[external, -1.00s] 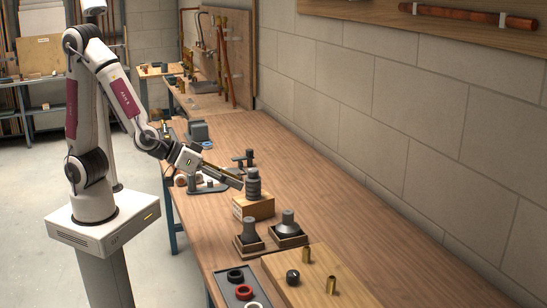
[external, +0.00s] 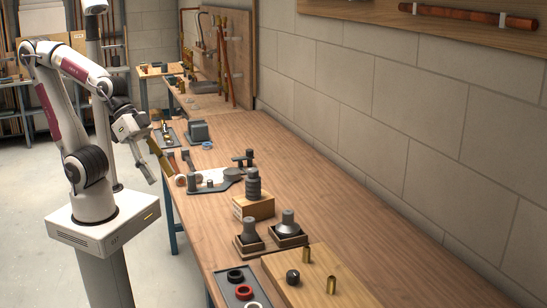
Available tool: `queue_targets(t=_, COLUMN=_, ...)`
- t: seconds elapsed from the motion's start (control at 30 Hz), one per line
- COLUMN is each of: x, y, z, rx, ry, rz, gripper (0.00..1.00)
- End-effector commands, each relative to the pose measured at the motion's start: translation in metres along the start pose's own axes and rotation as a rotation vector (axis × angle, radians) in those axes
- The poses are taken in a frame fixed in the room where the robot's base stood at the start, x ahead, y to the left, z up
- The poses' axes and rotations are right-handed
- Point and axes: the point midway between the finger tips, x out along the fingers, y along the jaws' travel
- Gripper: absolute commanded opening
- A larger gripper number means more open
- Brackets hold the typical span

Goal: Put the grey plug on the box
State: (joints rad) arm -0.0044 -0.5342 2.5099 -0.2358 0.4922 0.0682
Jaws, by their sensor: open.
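The grey plug (external: 253,184) is a dark grey, ribbed, stacked-looking piece. It stands upright on top of the light wooden box (external: 254,208), which sits on the workbench. My gripper (external: 160,168) is open and empty, pointing downward near the bench's left edge, well to the left of the box and apart from the plug. Nothing hides the plug or the upper part of the box.
Two grey fittings in square wooden trays (external: 288,240) stand in front of the box. A board (external: 312,280) with brass pieces and a black knob is nearer. A grey fixture (external: 222,178) lies behind the box. The bench's right side (external: 330,190) is clear.

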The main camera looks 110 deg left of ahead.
Motion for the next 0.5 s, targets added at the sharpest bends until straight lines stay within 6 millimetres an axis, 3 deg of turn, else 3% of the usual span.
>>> queue_targets(t=0.3, x=-0.052, y=-0.02, z=0.056, rx=0.11, ry=-0.14, rz=-0.08, gripper=0.52)
queue_targets(t=0.5, x=-0.067, y=-0.031, z=0.072, rx=0.132, ry=-0.181, rz=-0.118, gripper=0.52)
